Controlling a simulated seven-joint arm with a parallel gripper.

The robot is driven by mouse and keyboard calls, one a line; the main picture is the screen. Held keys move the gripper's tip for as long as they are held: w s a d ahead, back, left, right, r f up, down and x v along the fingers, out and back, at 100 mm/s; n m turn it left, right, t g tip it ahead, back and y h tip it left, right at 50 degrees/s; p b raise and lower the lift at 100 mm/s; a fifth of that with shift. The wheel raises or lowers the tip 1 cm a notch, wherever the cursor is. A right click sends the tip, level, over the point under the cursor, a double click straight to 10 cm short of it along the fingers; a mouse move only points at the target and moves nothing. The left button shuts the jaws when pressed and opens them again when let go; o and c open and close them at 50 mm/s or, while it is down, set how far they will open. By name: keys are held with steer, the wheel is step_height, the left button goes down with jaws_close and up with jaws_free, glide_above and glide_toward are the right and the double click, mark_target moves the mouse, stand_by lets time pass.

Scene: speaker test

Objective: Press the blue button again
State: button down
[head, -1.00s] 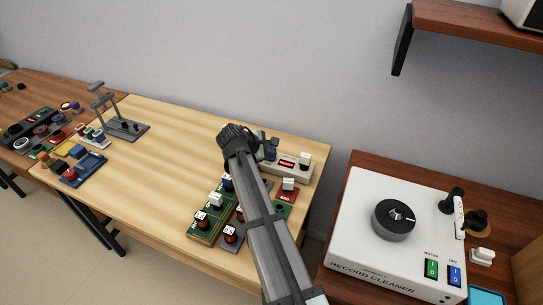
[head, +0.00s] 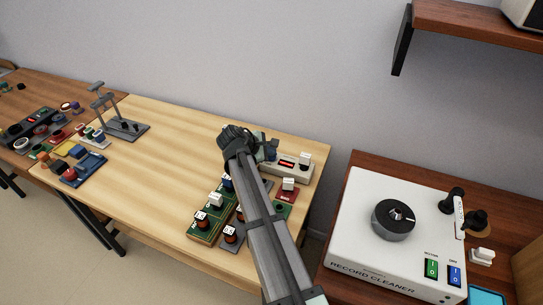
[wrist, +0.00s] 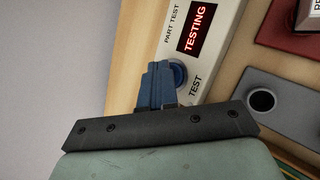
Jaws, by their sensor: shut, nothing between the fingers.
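The blue button (wrist: 180,73) is round and sits on the white tester panel (wrist: 219,70), next to the word TEST. The panel's display (wrist: 195,29) is lit red and reads TESTING. My gripper (wrist: 158,66) is shut and empty. Its blue fingers overlap the button's left side in the wrist view. I cannot tell whether they touch it. In the head view the tester (head: 292,174) lies near the table's back right corner, with my gripper (head: 272,151) at its left end. The button is hidden there.
Small boards with buttons (head: 205,224) stand in front of the tester, partly behind my arm. A red base (wrist: 290,32) and a grey base (wrist: 290,105) lie close beside the tester. A wall is behind the table. A record cleaner (head: 358,240) stands on the right.

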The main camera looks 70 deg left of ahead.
mark_target(270, 158)
steer(key=shift+r, duration=0.85)
steer(key=shift+r, duration=0.1)
steer(key=shift+r, duration=2.4)
